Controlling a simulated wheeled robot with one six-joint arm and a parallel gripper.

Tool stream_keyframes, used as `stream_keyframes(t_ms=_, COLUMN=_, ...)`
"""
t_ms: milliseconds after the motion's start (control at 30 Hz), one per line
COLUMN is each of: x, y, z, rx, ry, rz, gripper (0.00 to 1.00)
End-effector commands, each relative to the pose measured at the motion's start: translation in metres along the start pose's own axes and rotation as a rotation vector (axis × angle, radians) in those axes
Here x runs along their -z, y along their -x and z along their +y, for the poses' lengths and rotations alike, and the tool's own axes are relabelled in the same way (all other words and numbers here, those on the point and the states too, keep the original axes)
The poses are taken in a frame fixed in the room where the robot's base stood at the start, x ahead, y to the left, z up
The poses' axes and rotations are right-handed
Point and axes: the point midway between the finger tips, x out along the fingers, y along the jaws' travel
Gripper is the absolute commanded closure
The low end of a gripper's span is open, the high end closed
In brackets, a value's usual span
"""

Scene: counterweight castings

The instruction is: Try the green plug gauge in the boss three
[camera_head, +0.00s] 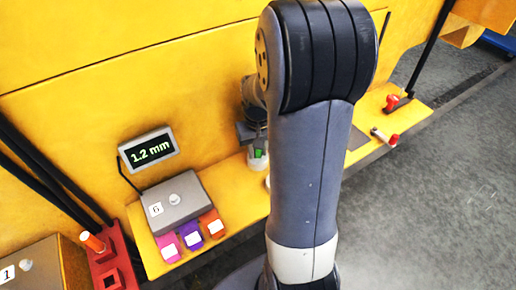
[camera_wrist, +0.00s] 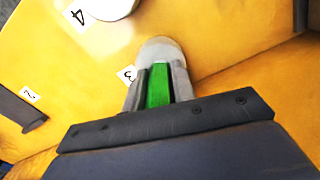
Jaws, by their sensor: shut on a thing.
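The green plug gauge (camera_wrist: 158,86) is held between the two fingers of my gripper (camera_wrist: 158,84) in the wrist view. It also shows as a small green piece (camera_head: 258,153) in the head view. The gripper is shut on it, right over the pale round boss (camera_wrist: 160,48) beside the label 3. That boss also shows in the head view (camera_head: 257,164), below the green piece. The gauge's lower end is hidden, so I cannot tell whether it is in the bore.
A display (camera_head: 149,150) reads 1.2 mm. A grey box (camera_head: 181,205) labelled 6 stands on the yellow ledge near pink, purple and orange tags (camera_head: 190,235). A red holder (camera_head: 112,262) stands at left. Red-ended pieces (camera_head: 392,102) lie right. Boss four (camera_wrist: 108,8) is close by.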

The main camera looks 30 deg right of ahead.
Motion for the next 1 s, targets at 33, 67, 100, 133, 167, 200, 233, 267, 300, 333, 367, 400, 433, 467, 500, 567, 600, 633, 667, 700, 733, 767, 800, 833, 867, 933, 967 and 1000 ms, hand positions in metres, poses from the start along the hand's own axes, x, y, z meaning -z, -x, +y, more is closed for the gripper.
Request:
stream_keyframes(t_ms=33, x=0.0001, y=0.0002, z=0.0, rx=0.0, ry=0.0, rz=0.0, gripper=1.0)
stream_keyframes(t_ms=67, x=0.0001, y=0.0002, z=0.0, rx=0.0, ry=0.0, rz=0.0, gripper=1.0)
stream_keyframes(t_ms=100, x=0.0001, y=0.0002, z=0.0, rx=0.0, ry=0.0, rz=0.0, gripper=1.0)
stream_keyframes(t_ms=133, x=0.0001, y=0.0002, z=0.0, rx=0.0, ry=0.0, rz=0.0, gripper=1.0)
stream_keyframes(t_ms=167, x=0.0001, y=0.0002, z=0.0, rx=0.0, ry=0.0, rz=0.0, gripper=1.0)
stream_keyframes(t_ms=200, x=0.0001, y=0.0002, z=0.0, rx=0.0, ry=0.0, rz=0.0, gripper=1.0)
stream_keyframes(t_ms=233, x=0.0001, y=0.0002, z=0.0, rx=0.0, ry=0.0, rz=0.001, gripper=1.0)
stream_keyframes(t_ms=267, x=0.0001, y=0.0002, z=0.0, rx=0.0, ry=0.0, rz=0.001, gripper=1.0)
stream_keyframes(t_ms=300, x=0.0001, y=0.0002, z=0.0, rx=0.0, ry=0.0, rz=0.001, gripper=1.0)
stream_keyframes(t_ms=333, x=0.0002, y=0.0002, z=0.0, rx=0.0, ry=0.0, rz=0.001, gripper=1.0)
stream_keyframes(t_ms=367, x=0.0002, y=0.0002, z=0.0, rx=0.0, ry=0.0, rz=0.001, gripper=1.0)
stream_keyframes(t_ms=400, x=0.0002, y=0.0002, z=0.0, rx=0.0, ry=0.0, rz=0.001, gripper=1.0)
stream_keyframes(t_ms=433, x=0.0002, y=0.0002, z=0.0, rx=0.0, ry=0.0, rz=0.001, gripper=0.73)
stream_keyframes(t_ms=467, x=0.0002, y=0.0003, z=0.0, rx=0.0, ry=0.0, rz=0.001, gripper=0.71)
stream_keyframes(t_ms=500, x=0.0002, y=0.0003, z=0.0, rx=0.0, ry=0.0, rz=0.001, gripper=0.68)
stream_keyframes(t_ms=567, x=0.0002, y=0.0003, z=0.0, rx=0.0, ry=0.0, rz=0.001, gripper=0.63)
stream_keyframes(t_ms=600, x=0.0002, y=0.0003, z=0.0, rx=0.0, ry=0.0, rz=0.001, gripper=0.6)
stream_keyframes(t_ms=633, x=0.0001, y=0.0002, z=0.0, rx=0.0, ry=0.0, rz=0.001, gripper=0.57)
stream_keyframes(t_ms=667, x=0.0001, y=0.0002, z=0.0, rx=0.0, ry=0.0, rz=0.001, gripper=0.55)
stream_keyframes(t_ms=700, x=0.0001, y=0.0002, z=0.0, rx=0.0, ry=0.0, rz=0.001, gripper=0.51)
stream_keyframes(t_ms=733, x=0.0001, y=0.0002, z=0.0, rx=0.0, ry=0.0, rz=0.001, gripper=0.5)
stream_keyframes(t_ms=767, x=0.0001, y=0.0002, z=0.0, rx=0.0, ry=0.0, rz=0.001, gripper=0.5)
stream_keyframes(t_ms=800, x=0.0001, y=0.0002, z=0.0, rx=0.0, ry=0.0, rz=0.0, gripper=0.5)
stream_keyframes(t_ms=833, x=0.0001, y=0.0002, z=0.0, rx=0.0, ry=0.0, rz=0.0, gripper=0.5)
stream_keyframes(t_ms=867, x=0.0001, y=0.0002, z=0.0, rx=0.0, ry=0.0, rz=0.0, gripper=0.5)
stream_keyframes(t_ms=933, x=0.0, y=0.0002, z=0.0, rx=0.0, ry=0.0, rz=0.0, gripper=0.5)
stream_keyframes(t_ms=967, x=0.0001, y=0.0008, z=0.0, rx=0.0, ry=0.0, rz=0.0, gripper=0.5)
stream_keyframes(t_ms=1000, x=0.0003, y=0.0027, z=0.0, rx=0.0, ry=0.0, rz=0.002, gripper=0.5)
